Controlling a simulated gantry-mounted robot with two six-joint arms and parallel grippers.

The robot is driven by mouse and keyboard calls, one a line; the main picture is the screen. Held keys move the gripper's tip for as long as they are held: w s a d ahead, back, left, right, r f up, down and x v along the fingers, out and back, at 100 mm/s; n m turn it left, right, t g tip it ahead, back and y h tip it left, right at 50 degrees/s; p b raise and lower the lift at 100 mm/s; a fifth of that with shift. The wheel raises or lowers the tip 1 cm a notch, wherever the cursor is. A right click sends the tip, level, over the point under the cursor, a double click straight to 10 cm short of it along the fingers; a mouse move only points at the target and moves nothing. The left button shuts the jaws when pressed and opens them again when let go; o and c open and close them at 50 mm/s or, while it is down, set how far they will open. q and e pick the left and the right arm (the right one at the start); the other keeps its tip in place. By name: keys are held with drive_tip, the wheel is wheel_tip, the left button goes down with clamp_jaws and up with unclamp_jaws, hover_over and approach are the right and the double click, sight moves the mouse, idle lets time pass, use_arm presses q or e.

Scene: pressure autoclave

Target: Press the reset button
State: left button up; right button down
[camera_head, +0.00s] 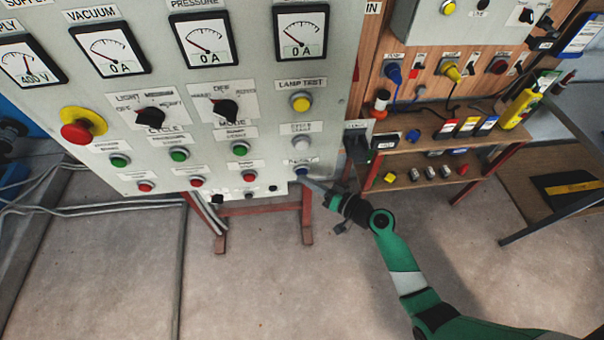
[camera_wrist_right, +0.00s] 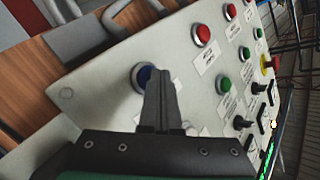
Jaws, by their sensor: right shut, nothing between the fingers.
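The blue button (camera_head: 301,170) sits at the lower right corner of the grey control panel (camera_head: 250,75); its label is too small to read in the head view. In the right wrist view the blue button (camera_wrist_right: 146,76) shows in a metal ring. My right gripper (camera_head: 306,181) is shut and empty, with its fingertips at the blue button's lower edge. In the right wrist view the shut fingers (camera_wrist_right: 160,85) overlap the button's right part; I cannot tell whether they touch it. My left gripper is not in view.
Red buttons (camera_head: 249,178) and green buttons (camera_head: 240,149) are in rows to the left. A white button (camera_head: 302,143) and a yellow button (camera_head: 301,102) are above. A red emergency knob (camera_head: 76,132) is at far left. A wooden shelf (camera_head: 440,173) stands at right.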

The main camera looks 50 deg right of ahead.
drive_tip(key=shift+w+d, duration=0.1)
drive_tip(key=shift+d, duration=0.05)
idle(0.5)
drive_tip(key=shift+s+a, duration=0.55)
drive_tip(key=shift+s, duration=0.1)
drive_tip(key=shift+s+a, duration=0.1)
drive_tip(key=s+a+p, duration=0.1)
drive_tip(key=s+a, duration=0.2)
drive_tip(key=shift+s, duration=0.35)
drive_tip(key=shift+a, duration=0.1)
idle(0.6)
